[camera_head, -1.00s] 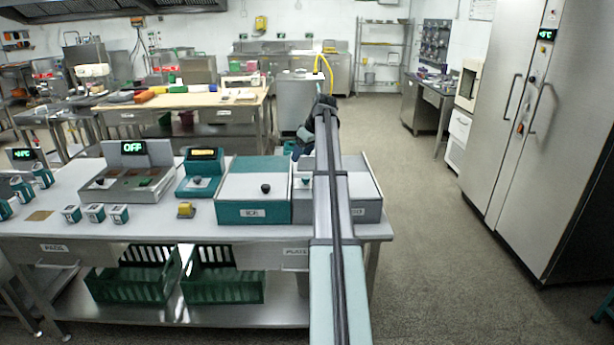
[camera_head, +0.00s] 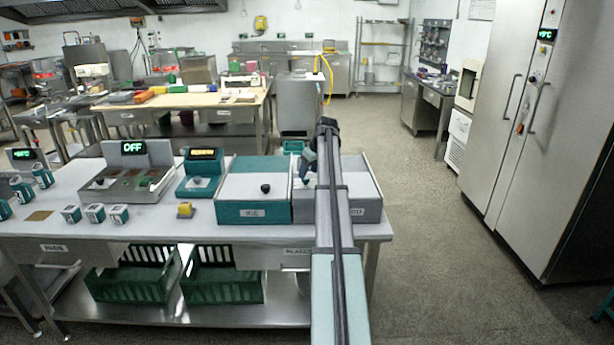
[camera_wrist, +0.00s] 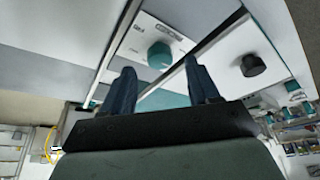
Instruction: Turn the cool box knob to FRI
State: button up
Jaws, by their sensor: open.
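The grey cool box (camera_head: 366,210) stands at the right end of the near table, partly hidden behind my arm. In the wrist view a round teal knob (camera_wrist: 160,55) sits on a pale panel with small printed marks that I cannot read. Its pointing direction is not clear. My gripper (camera_wrist: 161,82) is open and empty, with its two dark blue fingers spread on either side of the line to the knob. The knob appears just beyond the fingertips, and contact cannot be told. In the head view my gripper (camera_head: 305,175) is over the left part of the grey box.
A teal-fronted ICE box (camera_head: 240,211) stands directly left of the grey box. Its black lid knob (camera_head: 265,188) also shows in the wrist view (camera_wrist: 252,65). A teal device with a yellow display (camera_head: 201,170) and a scale reading OFF (camera_head: 133,147) stand further left.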

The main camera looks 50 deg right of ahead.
aim_at(306, 181)
jog(key=shift+x, duration=1.5)
jog(key=c, duration=1)
